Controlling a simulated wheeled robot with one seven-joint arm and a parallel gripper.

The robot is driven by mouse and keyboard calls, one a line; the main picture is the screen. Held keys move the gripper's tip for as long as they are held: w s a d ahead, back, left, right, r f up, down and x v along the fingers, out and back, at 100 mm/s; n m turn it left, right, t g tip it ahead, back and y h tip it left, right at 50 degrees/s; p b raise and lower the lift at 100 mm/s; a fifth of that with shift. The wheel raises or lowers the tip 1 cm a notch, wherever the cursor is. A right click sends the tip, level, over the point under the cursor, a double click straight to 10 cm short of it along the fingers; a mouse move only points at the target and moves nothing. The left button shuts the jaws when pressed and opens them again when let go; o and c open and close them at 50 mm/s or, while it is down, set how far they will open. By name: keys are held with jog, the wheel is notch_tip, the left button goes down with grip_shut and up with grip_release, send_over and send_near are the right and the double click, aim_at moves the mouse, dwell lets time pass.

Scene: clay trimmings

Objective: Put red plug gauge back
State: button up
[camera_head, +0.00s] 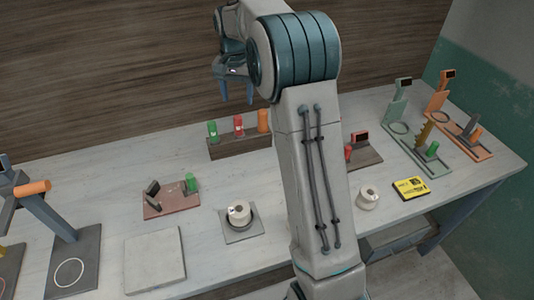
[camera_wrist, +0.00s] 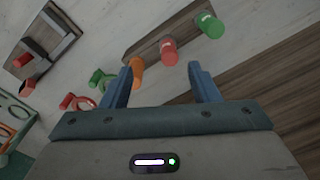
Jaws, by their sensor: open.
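A red plug gauge (camera_head: 239,125) with a pale label stands on a long brown block (camera_head: 232,149), between a green plug (camera_head: 212,131) and an orange plug (camera_head: 263,120). The wrist view also shows this red gauge (camera_wrist: 169,50) and block (camera_wrist: 135,50). Another red cylinder (camera_head: 348,153) shows on a dark base (camera_head: 366,153), partly hidden by my arm. My gripper (camera_head: 236,90) is open and empty, above and behind the block. In the wrist view, the plugs appear beyond its fingertips (camera_wrist: 160,72).
Green (camera_head: 399,125) and orange (camera_head: 462,135) stands are at right. The wooden wall (camera_head: 120,70) is behind.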

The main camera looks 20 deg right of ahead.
jog(key=s+r+n+t, duration=0.1)
jog(key=s+r+n, duration=0.15)
jog(key=s, duration=0.65)
jog(key=s+r+n+t, duration=0.1)
jog(key=s+r, duration=0.2)
jog(key=s, duration=0.7)
jog(key=s+f+n+t, duration=0.1)
jog(key=s+f, duration=0.3)
jog(key=s, duration=1)
jog(key=shift+s+f+n, duration=0.25)
jog(key=shift+s+n, duration=0.1)
jog(key=shift+n, duration=0.5)
